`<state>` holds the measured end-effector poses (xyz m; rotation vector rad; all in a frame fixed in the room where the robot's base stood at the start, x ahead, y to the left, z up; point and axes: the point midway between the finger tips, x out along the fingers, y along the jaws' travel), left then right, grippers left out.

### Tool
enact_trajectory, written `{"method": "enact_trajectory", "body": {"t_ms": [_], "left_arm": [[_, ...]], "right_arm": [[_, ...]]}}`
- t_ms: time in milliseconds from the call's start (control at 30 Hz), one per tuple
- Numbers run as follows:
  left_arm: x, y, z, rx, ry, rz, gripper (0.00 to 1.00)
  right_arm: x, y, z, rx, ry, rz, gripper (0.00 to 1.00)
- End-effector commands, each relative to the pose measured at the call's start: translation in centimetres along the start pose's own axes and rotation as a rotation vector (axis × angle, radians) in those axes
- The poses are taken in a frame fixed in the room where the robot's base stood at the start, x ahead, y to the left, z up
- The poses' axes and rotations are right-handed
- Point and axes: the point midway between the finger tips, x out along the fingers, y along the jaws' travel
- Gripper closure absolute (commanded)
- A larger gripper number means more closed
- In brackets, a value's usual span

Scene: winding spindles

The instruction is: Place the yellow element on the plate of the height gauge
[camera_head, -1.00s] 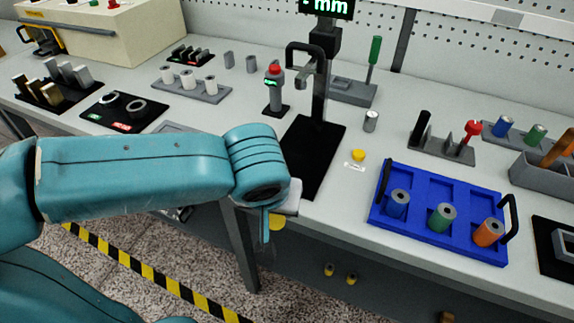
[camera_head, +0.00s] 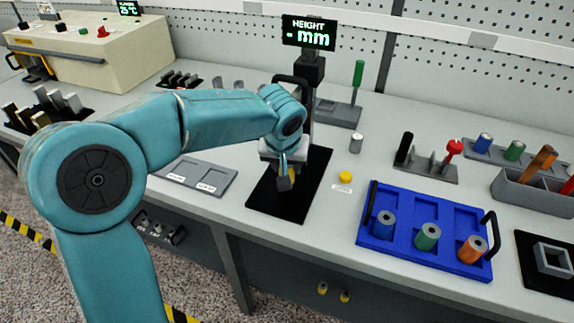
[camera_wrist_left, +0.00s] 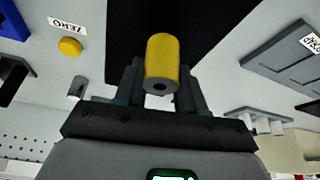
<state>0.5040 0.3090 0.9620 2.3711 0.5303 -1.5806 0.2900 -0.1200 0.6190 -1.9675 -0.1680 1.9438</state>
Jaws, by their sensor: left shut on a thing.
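The yellow element (camera_wrist_left: 161,58), a cylinder with a small dark hole in its end, is clamped between the fingers of my left gripper (camera_wrist_left: 162,88) in the wrist view. In the head view my left gripper (camera_head: 287,182) hangs over the black plate (camera_head: 280,205) of the height gauge, and a sliver of the yellow element (camera_head: 294,177) shows at its fingers. Whether the element touches the plate cannot be told. The gauge's display (camera_head: 308,33) reads "HEIGHT - mm". My arm hides part of the gauge's column. My right gripper is not in view.
A yellow ZERO button (camera_head: 345,177) sits right of the plate; it also shows in the wrist view (camera_wrist_left: 70,47). A blue tray (camera_head: 400,205) with spindles lies further right. A small metal cylinder (camera_head: 356,143) stands behind the button. A grey panel (camera_head: 196,175) lies left.

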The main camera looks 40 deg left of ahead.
Motion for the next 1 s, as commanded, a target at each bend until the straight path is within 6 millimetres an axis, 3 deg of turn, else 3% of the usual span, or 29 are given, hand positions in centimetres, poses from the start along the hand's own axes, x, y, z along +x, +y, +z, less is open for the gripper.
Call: {"method": "enact_trajectory", "body": {"t_ms": [100,467,500,567,867,1000], "left_arm": [[1.2,0.0,0.7,0.001,-0.003,0.0,0.97],[1.7,0.0,0.9,0.001,-0.001,0.001,0.97],[1.7,0.0,0.9,0.001,-0.001,0.001,0.57],[1.6,0.0,0.9,0.001,-0.001,0.001,0.38],[1.4,0.1,0.9,0.0,-0.001,0.001,0.35],[0.4,0.1,0.7,0.0,0.002,0.002,0.35]], "right_arm": [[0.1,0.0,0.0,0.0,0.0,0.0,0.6],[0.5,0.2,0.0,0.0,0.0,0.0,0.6],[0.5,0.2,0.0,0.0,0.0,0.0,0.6],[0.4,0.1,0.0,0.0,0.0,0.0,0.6],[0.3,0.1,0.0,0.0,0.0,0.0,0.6],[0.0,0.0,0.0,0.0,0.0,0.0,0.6]]}}
